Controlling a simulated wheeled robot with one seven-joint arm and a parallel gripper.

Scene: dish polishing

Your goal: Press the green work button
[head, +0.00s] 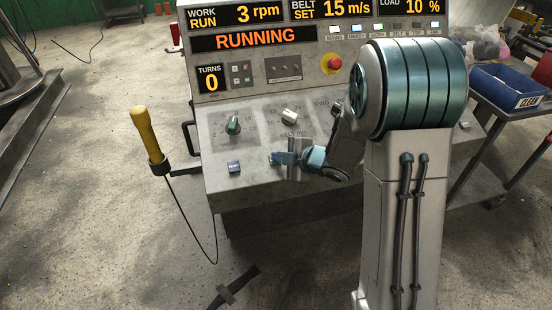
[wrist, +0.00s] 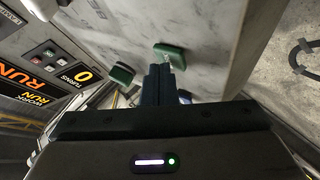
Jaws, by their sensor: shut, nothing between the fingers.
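The green work button (wrist: 171,54) is on the sloping grey console panel, just beyond my fingertips in the wrist view. My gripper (wrist: 160,70) is shut, with its fingers together and empty. Its tips are at the near edge of the button; I cannot tell whether they touch or press it. In the head view my gripper (head: 277,158) is low over the front of the panel, right of the blue button (head: 234,167). There the gripper largely hides the green button.
A green knob (head: 233,125) and a white knob (head: 290,116) stand on the panel, with a red emergency stop (head: 334,63) above. The display (head: 255,38) reads RUNNING. A blue bin (head: 507,86) is on the right.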

